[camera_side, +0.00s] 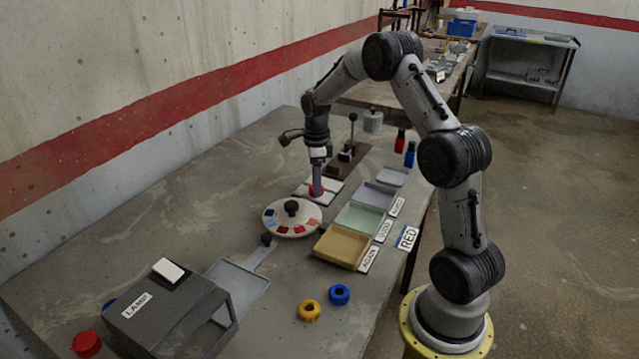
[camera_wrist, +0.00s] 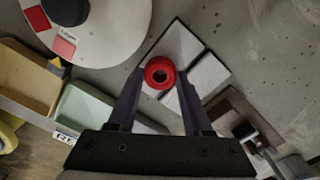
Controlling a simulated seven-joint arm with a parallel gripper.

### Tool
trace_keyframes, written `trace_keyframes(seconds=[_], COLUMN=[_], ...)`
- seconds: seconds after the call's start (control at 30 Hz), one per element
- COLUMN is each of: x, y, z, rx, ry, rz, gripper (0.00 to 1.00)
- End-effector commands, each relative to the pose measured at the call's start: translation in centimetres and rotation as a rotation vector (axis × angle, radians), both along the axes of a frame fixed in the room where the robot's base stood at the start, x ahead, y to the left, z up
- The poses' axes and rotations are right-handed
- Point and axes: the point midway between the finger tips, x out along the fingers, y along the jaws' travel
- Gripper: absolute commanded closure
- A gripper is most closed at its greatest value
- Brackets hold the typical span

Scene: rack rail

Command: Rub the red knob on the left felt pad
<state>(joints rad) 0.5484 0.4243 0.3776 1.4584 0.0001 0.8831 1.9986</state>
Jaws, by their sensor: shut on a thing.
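In the side view the red knob (camera_side: 316,190) shows at the fingertips of my downward gripper (camera_side: 317,183), over the pale felt pads (camera_side: 332,187). In the wrist view the pale grey pads (camera_wrist: 208,76) lie side by side behind the knob, partly hidden by it and a finger. I cannot tell whether the knob touches a pad.
A round white dial with coloured patches (camera_side: 284,229) is close in front of the pads. Tan, green and grey trays (camera_side: 345,249) lie to the right. An upright lever (camera_side: 352,135) stands behind. Blue and yellow knobs (camera_side: 310,311) and a lamp box (camera_side: 170,310) are nearer.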

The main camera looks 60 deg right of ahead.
Motion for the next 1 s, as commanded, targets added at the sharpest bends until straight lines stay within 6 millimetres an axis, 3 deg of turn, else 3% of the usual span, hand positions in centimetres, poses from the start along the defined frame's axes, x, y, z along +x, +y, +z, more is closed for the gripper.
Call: trace_keyframes(seconds=[1.0], x=[3.5], y=[0.0], z=[-0.1], rx=[-0.001], ry=[-0.002], rz=[0.0], gripper=[1.0])
